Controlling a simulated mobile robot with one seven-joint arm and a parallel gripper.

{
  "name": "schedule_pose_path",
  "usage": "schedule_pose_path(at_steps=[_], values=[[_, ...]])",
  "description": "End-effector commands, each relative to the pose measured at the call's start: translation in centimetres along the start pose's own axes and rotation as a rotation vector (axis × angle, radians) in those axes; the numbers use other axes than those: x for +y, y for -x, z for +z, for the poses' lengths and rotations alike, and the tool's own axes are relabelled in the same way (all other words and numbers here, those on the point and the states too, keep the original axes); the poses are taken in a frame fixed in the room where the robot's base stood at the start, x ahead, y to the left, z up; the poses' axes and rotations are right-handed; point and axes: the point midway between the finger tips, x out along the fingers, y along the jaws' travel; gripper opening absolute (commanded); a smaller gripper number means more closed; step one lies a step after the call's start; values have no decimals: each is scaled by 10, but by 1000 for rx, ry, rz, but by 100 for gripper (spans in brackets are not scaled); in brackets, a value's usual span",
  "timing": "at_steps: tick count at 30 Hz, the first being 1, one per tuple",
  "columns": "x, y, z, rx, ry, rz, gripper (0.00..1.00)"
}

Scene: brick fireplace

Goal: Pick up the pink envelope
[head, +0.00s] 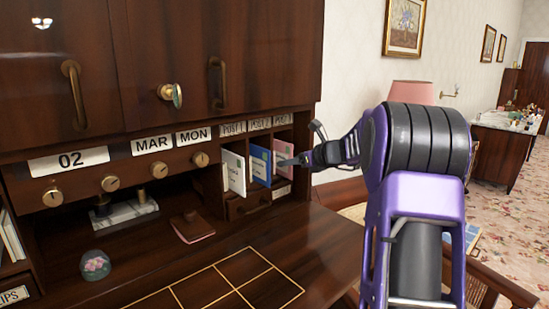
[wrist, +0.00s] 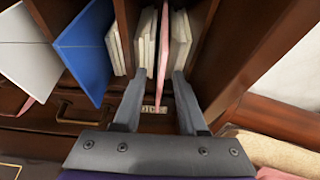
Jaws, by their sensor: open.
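The pink envelope (head: 284,149) stands upright in the rightmost slot of the desk's pigeonholes. In the wrist view the pink envelope (wrist: 163,60) is seen nearly edge-on, sticking out of its slot. My gripper (head: 287,162) is at the slot's mouth. In the wrist view my gripper (wrist: 158,76) is open, with one finger on each side of the envelope, and gaps show beside it. In the head view the fingers cover part of the envelope's front.
A blue envelope (head: 260,163) and a white envelope (head: 233,172) stand in the slots to the left. Wooden dividers (wrist: 207,45) flank the slot closely. Pale upright papers (wrist: 180,38) fill it behind. The desktop (head: 320,240) below is mostly clear.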

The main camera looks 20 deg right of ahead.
Motion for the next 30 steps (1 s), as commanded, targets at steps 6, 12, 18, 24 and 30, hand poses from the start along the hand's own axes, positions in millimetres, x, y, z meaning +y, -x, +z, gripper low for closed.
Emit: schedule_pose_path(at_steps=[6,12,18,24,30], values=[[0,-25,0,0,0,0,41],[0,-25,0,0,0,0,38],[0,-25,0,0,0,0,2],[0,-24,0,0,0,0,0],[0,-24,0,0,0,0,0]])
